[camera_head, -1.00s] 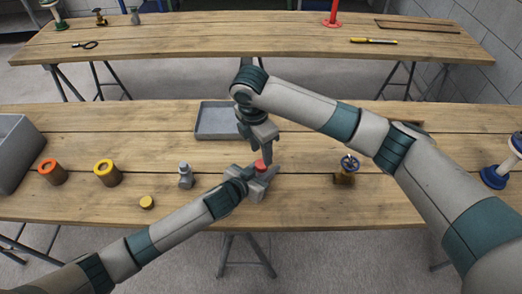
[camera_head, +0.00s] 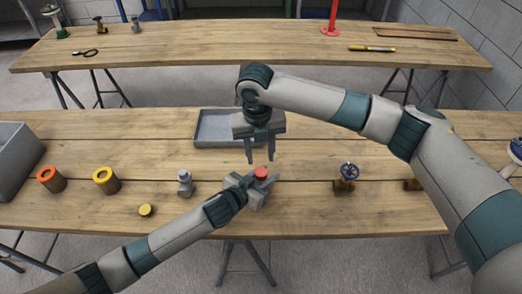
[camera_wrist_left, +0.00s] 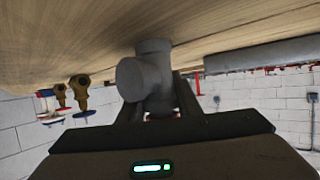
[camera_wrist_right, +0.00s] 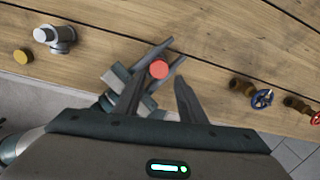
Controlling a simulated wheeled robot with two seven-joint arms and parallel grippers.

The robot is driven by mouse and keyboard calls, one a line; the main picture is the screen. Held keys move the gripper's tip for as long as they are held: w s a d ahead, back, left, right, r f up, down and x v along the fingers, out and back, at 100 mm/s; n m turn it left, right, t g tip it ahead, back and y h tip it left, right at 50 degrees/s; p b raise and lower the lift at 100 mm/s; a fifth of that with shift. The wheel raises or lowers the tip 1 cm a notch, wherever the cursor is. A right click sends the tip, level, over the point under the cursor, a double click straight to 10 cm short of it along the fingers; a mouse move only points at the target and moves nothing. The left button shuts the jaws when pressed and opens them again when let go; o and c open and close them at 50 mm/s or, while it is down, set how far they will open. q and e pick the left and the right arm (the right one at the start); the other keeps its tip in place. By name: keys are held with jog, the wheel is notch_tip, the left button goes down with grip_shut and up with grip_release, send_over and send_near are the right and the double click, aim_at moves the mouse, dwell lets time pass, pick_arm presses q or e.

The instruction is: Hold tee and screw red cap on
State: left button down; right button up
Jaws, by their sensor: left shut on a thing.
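The grey tee (camera_wrist_left: 150,78) is between the fingers of my left gripper (camera_head: 258,188), which is shut on it just above the near table. The red cap (camera_head: 261,173) sits at the tee's top opening; it also shows in the right wrist view (camera_wrist_right: 159,69). I cannot tell how far it is threaded. My right gripper (camera_head: 260,161) is open and empty above the cap, with its fingers pointing down and apart from it. In the right wrist view, the cap lies beyond the gap between the open fingers (camera_wrist_right: 157,92).
A grey tray (camera_head: 215,141) lies behind the grippers. Left stand a grey fitting (camera_head: 184,183), a yellow cap (camera_head: 146,210), a yellow-ringed pipe piece (camera_head: 106,181), an orange-ringed one (camera_head: 51,180) and a grey bin (camera_head: 15,150). A blue-wheeled valve (camera_head: 347,177) stands right.

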aim_at(260, 172)
jog(key=n, duration=0.3)
jog(key=r+n, duration=0.1)
jog(key=n, duration=0.3)
jog(key=shift+d, duration=0.15)
jog(key=shift+f, duration=0.15)
jog(key=shift+f, duration=3.85)
jog(key=c, duration=0.9)
jog(key=o, duration=1.2)
jog(key=shift+s, duration=0.1)
jog(key=shift+r, duration=0.1)
